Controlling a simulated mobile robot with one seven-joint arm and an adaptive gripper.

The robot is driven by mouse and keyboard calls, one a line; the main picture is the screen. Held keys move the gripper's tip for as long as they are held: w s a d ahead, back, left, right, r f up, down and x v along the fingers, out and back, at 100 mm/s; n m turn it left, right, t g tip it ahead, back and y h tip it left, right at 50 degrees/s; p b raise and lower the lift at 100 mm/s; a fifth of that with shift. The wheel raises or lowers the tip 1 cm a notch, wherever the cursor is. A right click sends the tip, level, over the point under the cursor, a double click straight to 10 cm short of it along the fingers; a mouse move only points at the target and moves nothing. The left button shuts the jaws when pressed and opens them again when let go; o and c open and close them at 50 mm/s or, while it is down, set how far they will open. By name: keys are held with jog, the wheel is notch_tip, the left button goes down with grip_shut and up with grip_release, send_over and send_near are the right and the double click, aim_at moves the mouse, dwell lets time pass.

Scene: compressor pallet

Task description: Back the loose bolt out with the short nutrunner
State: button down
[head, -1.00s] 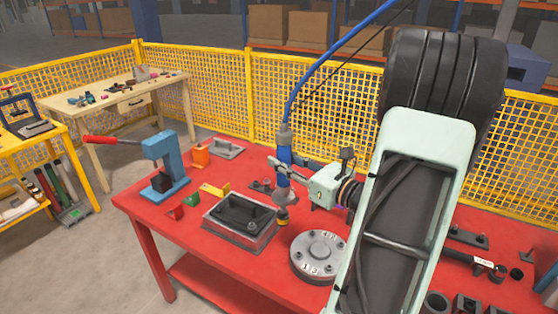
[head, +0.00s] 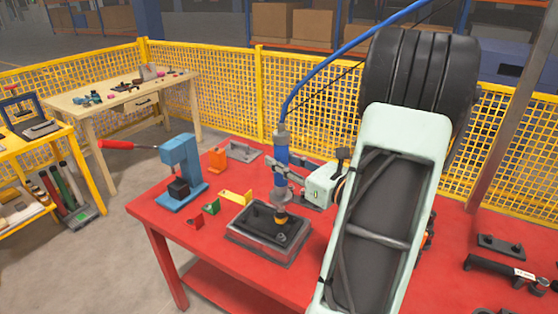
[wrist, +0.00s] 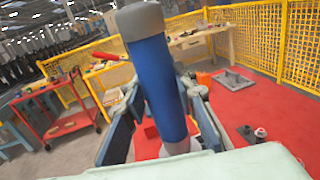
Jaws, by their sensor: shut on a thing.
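The short nutrunner (head: 281,152) is a blue upright cylinder with grey ends and a yellow-orange band near its lower tip. My gripper (head: 283,174) is shut around its body from the right. In the wrist view the nutrunner (wrist: 158,78) stands slightly tilted between the fingers of my gripper (wrist: 165,128). Its lower end is over the right part of a dark part in a grey tray (head: 240,247). I cannot tell whether the tip touches it. A small round bolt-like piece (head: 282,237) shows just below the tip. I cannot tell which bolt is loose.
A blue hose (head: 320,66) rises from the nutrunner. A blue press (head: 181,170) with a red handle, a green block (head: 211,207) and a yellow bracket (head: 236,196) stand left on the red bench (head: 155,212). My arm hides the bench's middle right.

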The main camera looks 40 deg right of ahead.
aim_at(286, 180)
dwell(0.4)
jog(key=shift+f+b, duration=2)
jog(key=shift+f, duration=0.3)
jog(key=shift+f+b, duration=0.95)
jog(key=shift+f, duration=0.25)
jog(key=shift+s+a+f, duration=0.2)
jog(key=shift+s+f, duration=0.1)
jog(key=shift+s, duration=0.05)
dwell(1.4)
jog(key=shift+r, duration=0.15)
jog(key=shift+w+d+r+p, duration=0.1)
jog(key=shift+r+p, duration=0.4)
jog(key=shift+r, duration=0.1)
jog(key=shift+w+d+r+p, duration=0.1)
jog(key=shift+r+p, duration=0.4)
jog(key=shift+r, duration=0.05)
jog(key=shift+w+r+p, duration=0.1)
jog(key=shift+r+p, duration=0.75)
jog(key=shift+r, duration=0.5)
